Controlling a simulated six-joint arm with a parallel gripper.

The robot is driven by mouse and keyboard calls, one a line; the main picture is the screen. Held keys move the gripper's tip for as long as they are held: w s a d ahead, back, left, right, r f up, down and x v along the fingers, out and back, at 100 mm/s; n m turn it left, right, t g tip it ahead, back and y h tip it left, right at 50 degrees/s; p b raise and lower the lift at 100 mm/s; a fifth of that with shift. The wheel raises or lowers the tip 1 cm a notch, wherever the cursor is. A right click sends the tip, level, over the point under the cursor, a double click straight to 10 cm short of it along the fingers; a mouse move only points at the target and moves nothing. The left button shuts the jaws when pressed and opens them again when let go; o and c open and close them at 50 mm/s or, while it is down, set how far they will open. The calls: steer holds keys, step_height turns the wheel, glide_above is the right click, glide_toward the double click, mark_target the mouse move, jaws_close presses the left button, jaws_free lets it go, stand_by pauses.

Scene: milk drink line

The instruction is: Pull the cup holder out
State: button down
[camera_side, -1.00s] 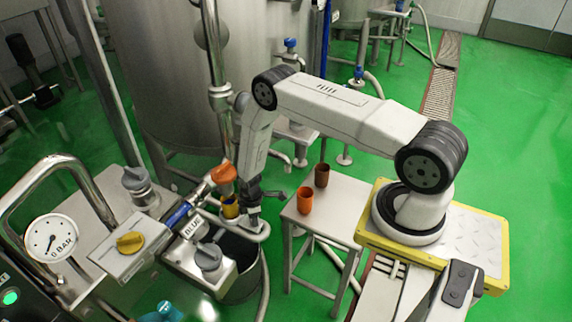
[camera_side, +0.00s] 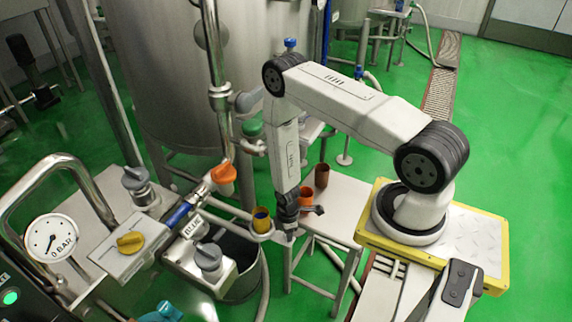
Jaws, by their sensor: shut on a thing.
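The cup holder (camera_side: 262,236) is a pale grey bracket that sticks out to the right of the orange-handled valve, over the dark bucket's right side. The exact contact between the jaws and the holder is small and partly hidden.
An orange cup (camera_side: 306,194) and a brown cup (camera_side: 322,176) stand on the small grey table (camera_side: 345,208), close behind my gripper. The orange valve handle (camera_side: 223,173), blue pipe grip (camera_side: 178,215) and dark bucket (camera_side: 243,283) are to the left.

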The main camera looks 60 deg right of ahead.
steer(key=shift+s, duration=1.05)
steer(key=shift+c, duration=1.6)
jaws_free()
steer(key=shift+r, duration=0.1)
step_height(320, 180, up, 8)
steer(key=shift+f, duration=0.25)
